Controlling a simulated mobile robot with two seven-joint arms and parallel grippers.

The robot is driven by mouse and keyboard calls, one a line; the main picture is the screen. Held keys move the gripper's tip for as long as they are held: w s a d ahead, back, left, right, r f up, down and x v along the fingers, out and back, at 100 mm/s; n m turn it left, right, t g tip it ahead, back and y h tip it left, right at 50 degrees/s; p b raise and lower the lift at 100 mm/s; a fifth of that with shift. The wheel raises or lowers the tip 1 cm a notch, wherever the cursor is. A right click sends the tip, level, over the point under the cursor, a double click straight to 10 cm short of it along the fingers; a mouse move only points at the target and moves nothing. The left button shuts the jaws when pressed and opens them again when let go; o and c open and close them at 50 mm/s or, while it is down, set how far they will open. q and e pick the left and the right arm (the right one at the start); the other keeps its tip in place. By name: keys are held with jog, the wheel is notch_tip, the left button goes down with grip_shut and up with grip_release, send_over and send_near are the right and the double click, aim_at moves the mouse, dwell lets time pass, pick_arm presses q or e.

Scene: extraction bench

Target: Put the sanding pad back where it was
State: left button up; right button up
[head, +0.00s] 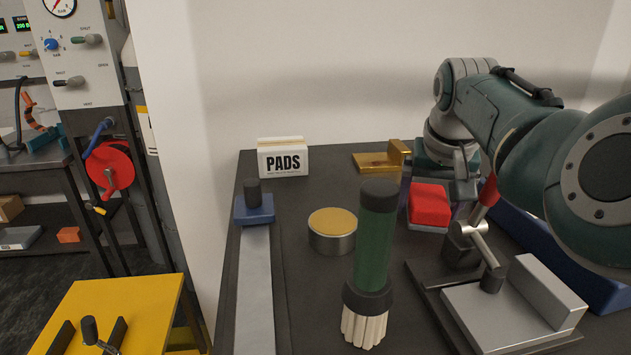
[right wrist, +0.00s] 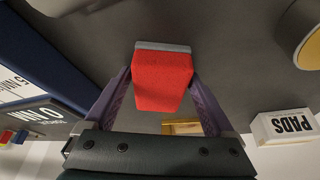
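The sanding pad (head: 430,205) is a red block with a grey layer on one side, towards the back of the dark bench. In the right wrist view the red pad (right wrist: 162,80) sits between the two purple fingers of my right gripper (right wrist: 162,75). One finger lies along each side, and the gripper appears shut on it. In the head view my right gripper (head: 433,192) comes in from the back right, and a finger shows at the pad's left. I cannot tell whether the pad touches the bench. My left gripper is not in view.
A white PADS box (head: 282,160) and a brass bracket (head: 378,162) stand at the back. A round tin with a tan top (head: 332,232) and a green-handled brush (head: 374,235) stand in front. A metal clamp fixture (head: 500,310) is at front right. Bare bench lies between tin and bracket.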

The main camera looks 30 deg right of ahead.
jog(key=shift+o, duration=0.6)
jog(key=shift+r, duration=0.1)
jog(key=shift+r, duration=0.25)
jog(key=p+v, duration=0.3)
jog(key=v, duration=0.8)
jog(key=shift+r, duration=0.25)
jog(key=shift+s+a, duration=0.1)
jog(key=shift+a, duration=0.05)
